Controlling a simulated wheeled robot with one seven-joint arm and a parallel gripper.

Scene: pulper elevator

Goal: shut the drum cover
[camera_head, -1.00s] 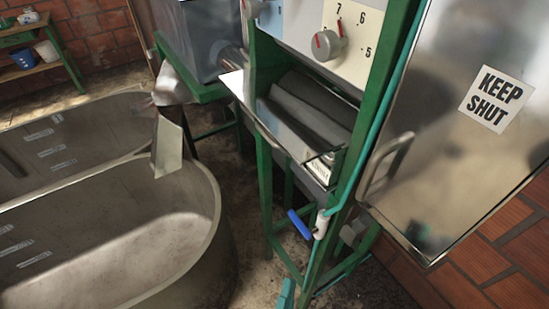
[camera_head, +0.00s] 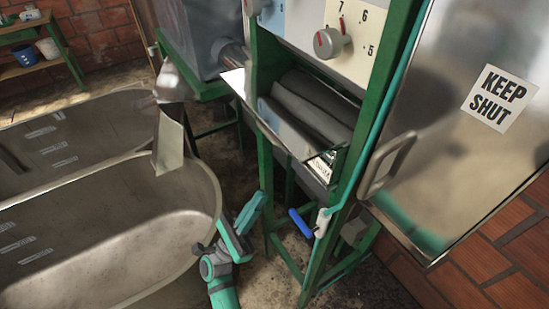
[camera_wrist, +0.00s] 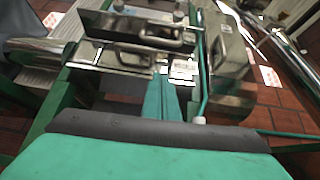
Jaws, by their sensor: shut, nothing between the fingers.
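The drum cover (camera_head: 455,165) is a shiny metal panel with a "KEEP SHUT" label (camera_head: 499,98). It stands swung open at the right of the green machine frame (camera_head: 385,95) in the head view, with a bent bar handle (camera_head: 386,166) near its left edge. The drum rollers (camera_head: 310,107) show uncovered in the machine's opening. My gripper (camera_head: 261,198) is shut and empty, low in front of the machine and left of the cover, apart from its handle. The teal fingers also show in the wrist view (camera_wrist: 162,80). I cannot tell which part in the wrist view is the cover.
A large metal trough (camera_head: 100,225) stands at the left, close to my arm. A blue-handled valve (camera_head: 301,223) sticks out low on the machine's front. A dial (camera_head: 328,42) sits above the rollers. Brick wall (camera_head: 485,265) lies behind the cover.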

